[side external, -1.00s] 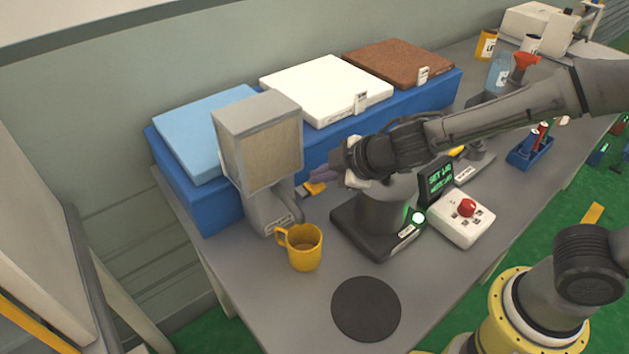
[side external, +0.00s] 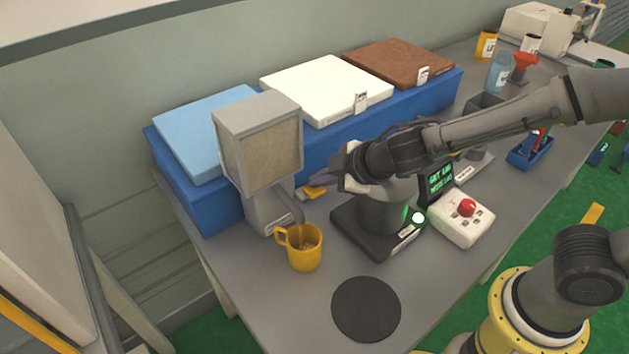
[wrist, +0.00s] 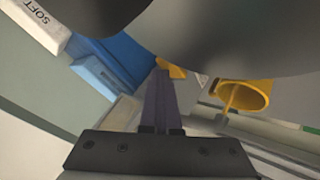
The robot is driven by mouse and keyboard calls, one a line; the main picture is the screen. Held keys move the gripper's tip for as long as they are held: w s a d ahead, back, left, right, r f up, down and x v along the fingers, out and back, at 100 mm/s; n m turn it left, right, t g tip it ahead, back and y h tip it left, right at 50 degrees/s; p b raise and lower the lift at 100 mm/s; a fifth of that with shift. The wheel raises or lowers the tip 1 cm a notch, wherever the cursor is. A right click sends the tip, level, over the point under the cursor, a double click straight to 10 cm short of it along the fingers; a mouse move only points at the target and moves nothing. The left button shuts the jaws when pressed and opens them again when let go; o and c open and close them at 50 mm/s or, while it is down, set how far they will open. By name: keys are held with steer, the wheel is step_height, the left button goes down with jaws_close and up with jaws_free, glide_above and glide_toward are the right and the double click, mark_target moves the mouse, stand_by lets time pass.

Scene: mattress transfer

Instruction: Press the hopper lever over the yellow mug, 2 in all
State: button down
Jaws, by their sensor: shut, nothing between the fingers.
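The hopper (side external: 262,150) is a grey box with a beige front panel on a grey stand. The yellow mug (side external: 306,255) stands upright below its front, and some duller material seems to show inside. The lever (side external: 313,193) has a yellow-orange end and sticks out to the right of the stand. My gripper (side external: 322,180) is shut and empty, its fingers right above the lever and seemingly touching it. In the wrist view, the shut fingers (wrist: 160,95) reach toward the yellow lever end (wrist: 174,71), and the mug (wrist: 243,97) is to their right.
A black disc (side external: 366,309) lies in front. A blue bench (side external: 215,213) with foam slabs is behind.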

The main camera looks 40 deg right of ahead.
mark_target(320, 190)
steer(key=shift+f, duration=0.3)
steer(key=shift+r, duration=1.65)
steer(key=shift+r, duration=0.1)
steer(key=shift+r, duration=2.45)
